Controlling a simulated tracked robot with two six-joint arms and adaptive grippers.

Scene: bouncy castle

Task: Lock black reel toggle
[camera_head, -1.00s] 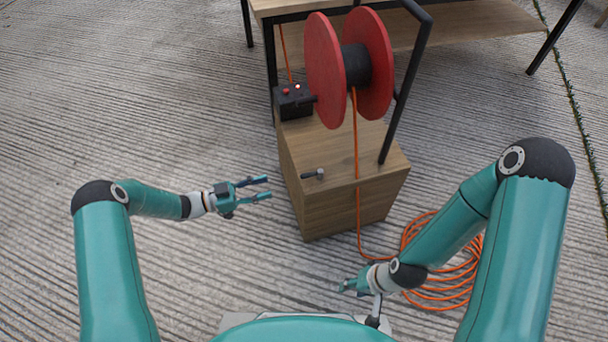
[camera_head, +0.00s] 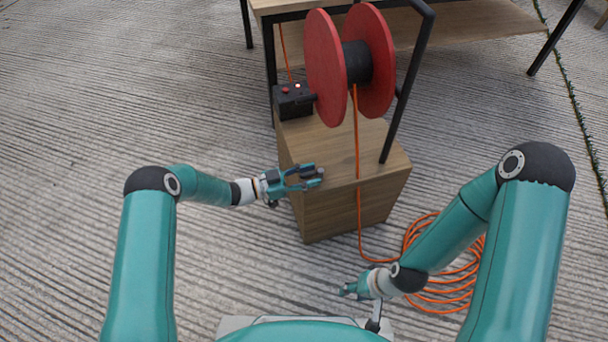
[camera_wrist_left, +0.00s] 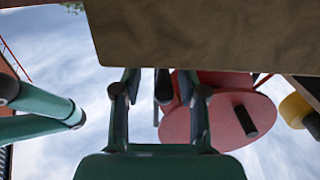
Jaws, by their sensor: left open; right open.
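The black toggle, seen earlier as a small dark peg on the front of the wooden box (camera_head: 340,205), is covered by my left gripper (camera_head: 317,176) in the head view. That gripper is open, its fingers reaching over the box's front top edge. In the left wrist view, a dark upright piece (camera_wrist_left: 163,87), likely the toggle, shows between the open fingers (camera_wrist_left: 160,78); contact cannot be told. The red reel (camera_head: 326,68) with its black hub stands above the box and also shows in the left wrist view (camera_wrist_left: 215,95). My right gripper (camera_head: 345,289) is open and empty, low by my base.
A black control box (camera_head: 293,101) with red buttons sits on the box's back left. A black frame bar (camera_head: 410,85) rises at the right. Orange cable (camera_head: 358,215) hangs down to a coil (camera_head: 455,285) on the floor. A wooden table (camera_head: 465,25) stands behind. The left floor is clear.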

